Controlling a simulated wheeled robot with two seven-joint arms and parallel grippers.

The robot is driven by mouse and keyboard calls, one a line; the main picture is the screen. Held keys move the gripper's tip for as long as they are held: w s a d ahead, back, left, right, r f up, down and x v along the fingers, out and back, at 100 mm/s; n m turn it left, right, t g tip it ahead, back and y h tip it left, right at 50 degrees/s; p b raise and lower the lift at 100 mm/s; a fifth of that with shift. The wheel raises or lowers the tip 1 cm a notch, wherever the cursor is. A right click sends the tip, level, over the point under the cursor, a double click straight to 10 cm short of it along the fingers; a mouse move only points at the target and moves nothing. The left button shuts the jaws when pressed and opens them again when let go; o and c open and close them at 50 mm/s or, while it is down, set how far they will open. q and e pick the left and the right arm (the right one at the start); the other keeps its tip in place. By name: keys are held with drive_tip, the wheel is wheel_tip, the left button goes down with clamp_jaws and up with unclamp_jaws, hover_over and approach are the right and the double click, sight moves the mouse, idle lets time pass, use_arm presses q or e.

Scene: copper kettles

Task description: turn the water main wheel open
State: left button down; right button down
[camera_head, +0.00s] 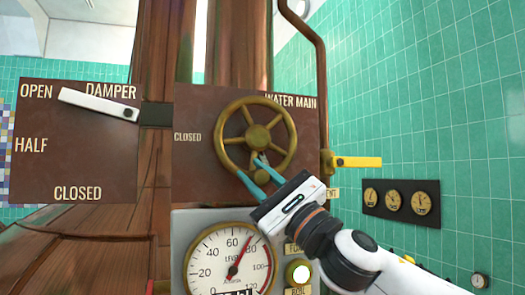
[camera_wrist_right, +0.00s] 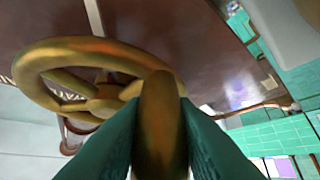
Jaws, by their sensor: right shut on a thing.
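The brass water main wheel (camera_head: 289,119) is a spoked ring on a dark brown panel under the words WATER MAIN. The word CLOSED stands to its left. My right gripper (camera_head: 250,166) reaches in from the lower right to the lower part of the wheel. Its teal fingers are shut on a brass part of the wheel, which fills the gap between them in the right wrist view (camera_wrist_right: 160,115). The wheel's ring (camera_wrist_right: 50,55) curves away behind it in that view. The fingers partly hide the bottom of the wheel. My left gripper is not in view.
A damper panel (camera_head: 75,165) with a white lever (camera_head: 95,103) is on the left. A pressure gauge (camera_head: 228,262) sits below the wheel. A yellow lever (camera_head: 358,162) sticks out to the right of the wheel. Small dials (camera_head: 396,201) are on the green tiled wall.

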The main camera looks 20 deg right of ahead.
drive_tip(key=shift+d+n+g+y+p, duration=0.2)
drive_tip(key=shift+n+g+y+p, duration=0.2)
drive_tip(key=shift+n+g+p, duration=0.45)
drive_tip(key=shift+t, duration=0.25)
drive_tip(key=c, duration=1.2)
unclamp_jaws()
drive_tip(key=b+v, duration=0.5)
drive_tip(key=v, duration=0.7)
drive_tip(key=shift+s+b, duration=0.1)
drive_tip(key=shift+b, duration=0.3)
